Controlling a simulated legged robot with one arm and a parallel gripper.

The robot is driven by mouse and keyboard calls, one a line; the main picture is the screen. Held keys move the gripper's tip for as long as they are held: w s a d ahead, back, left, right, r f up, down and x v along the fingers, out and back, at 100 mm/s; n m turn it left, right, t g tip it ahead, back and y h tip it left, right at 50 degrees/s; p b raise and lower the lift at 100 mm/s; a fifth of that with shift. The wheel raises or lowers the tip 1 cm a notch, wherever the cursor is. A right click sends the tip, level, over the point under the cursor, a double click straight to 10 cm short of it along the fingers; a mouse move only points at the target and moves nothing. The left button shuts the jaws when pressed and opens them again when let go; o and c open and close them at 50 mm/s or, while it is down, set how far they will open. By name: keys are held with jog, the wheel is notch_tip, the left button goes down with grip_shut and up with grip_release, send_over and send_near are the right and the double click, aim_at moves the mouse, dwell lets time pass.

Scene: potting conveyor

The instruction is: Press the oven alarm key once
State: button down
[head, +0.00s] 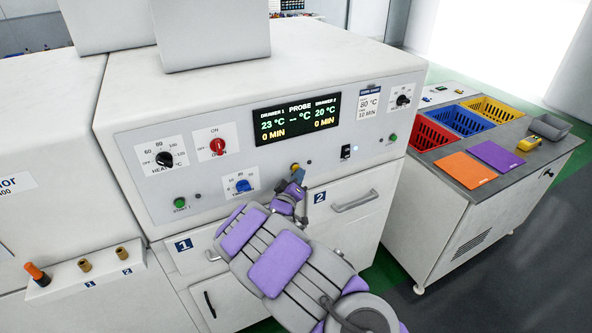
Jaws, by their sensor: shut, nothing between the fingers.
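The oven's front panel (240,145) faces me, with a dark display (297,118) reading drawer 1 at 23 °C, drawer 2 at 20 °C and both at 0 MIN. A small amber key (295,166) sits below the display. I take it for the alarm key, but its label is hidden or too small to read. My gripper (298,177) is shut and empty, with its tip just below and in front of this key. I cannot tell whether it touches the key.
Nearby controls are a blue knob (243,186), a red knob (217,146), a black heat knob (165,159), a green start button (180,202) and a dark switch (346,152). Drawer 2's handle (356,201) protrudes below right. A side bench (540,165) with baskets stands right.

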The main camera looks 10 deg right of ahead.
jog(key=shift+s+d, duration=0.15)
jog(key=shift+s, duration=0.45)
jog(key=s, duration=0.1)
jog(key=s+d, duration=0.1)
jog(key=s, duration=0.2)
jog(key=shift+s+d+b, duration=0.3)
jog(key=shift+s+b, duration=0.1)
dwell(0.6)
jog(key=s+r+m+g+y, duration=0.2)
jog(key=s+g, duration=0.7)
jog(key=s, duration=1.6)
jog(key=s+r+m+g+y, duration=0.2)
jog(key=s+r+g+y, duration=0.3)
jog(key=s, duration=2)
jog(key=g+y, duration=0.1)
jog(key=g, duration=0.3)
jog(key=shift+s+d+y, duration=0.15)
jog(key=shift+y, duration=0.25)
